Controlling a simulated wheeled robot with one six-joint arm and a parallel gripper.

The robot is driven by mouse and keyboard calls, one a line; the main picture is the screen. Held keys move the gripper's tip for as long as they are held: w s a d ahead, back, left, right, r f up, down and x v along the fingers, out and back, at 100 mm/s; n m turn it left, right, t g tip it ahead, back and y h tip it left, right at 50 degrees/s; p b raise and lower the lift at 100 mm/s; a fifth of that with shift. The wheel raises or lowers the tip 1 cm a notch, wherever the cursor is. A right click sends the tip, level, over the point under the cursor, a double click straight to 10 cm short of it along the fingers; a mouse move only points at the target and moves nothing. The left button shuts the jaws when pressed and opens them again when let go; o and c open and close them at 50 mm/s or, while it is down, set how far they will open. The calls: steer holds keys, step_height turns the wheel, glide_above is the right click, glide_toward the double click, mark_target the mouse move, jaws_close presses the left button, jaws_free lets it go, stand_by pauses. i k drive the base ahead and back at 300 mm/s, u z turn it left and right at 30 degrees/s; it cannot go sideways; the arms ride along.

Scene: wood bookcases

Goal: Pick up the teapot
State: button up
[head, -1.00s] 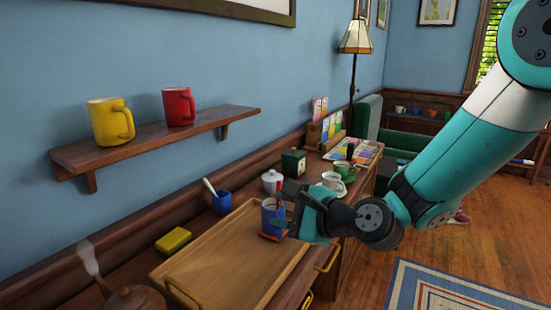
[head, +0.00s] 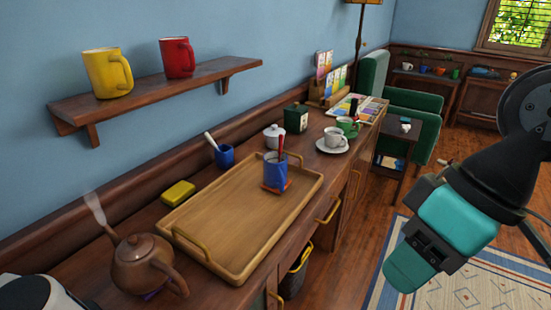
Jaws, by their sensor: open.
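The brown teapot (head: 137,262) stands upright on the wooden sideboard at the lower left of the head view. Its spout points up and left with pale steam above it, and its handle is on the right, toward the sideboard's front edge. My gripper (head: 431,246) is at the right, in front of the sideboard and over the floor and rug as seen here. It is open and empty, well apart from the teapot.
A wooden tray (head: 215,240) beside the teapot holds a blue mug (head: 275,175) on a red coaster. A yellow box-like item (head: 178,193), a blue cup (head: 225,156) and a white lidded pot (head: 274,136) stand behind it. A wall shelf (head: 165,95) holds two mugs.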

mark_target(142, 263)
steer(key=u, duration=1.35)
steer(key=k, duration=0.5)
steer(key=z, duration=1.55)
steer(key=i, duration=0.95)
steer(key=u, duration=2.1)
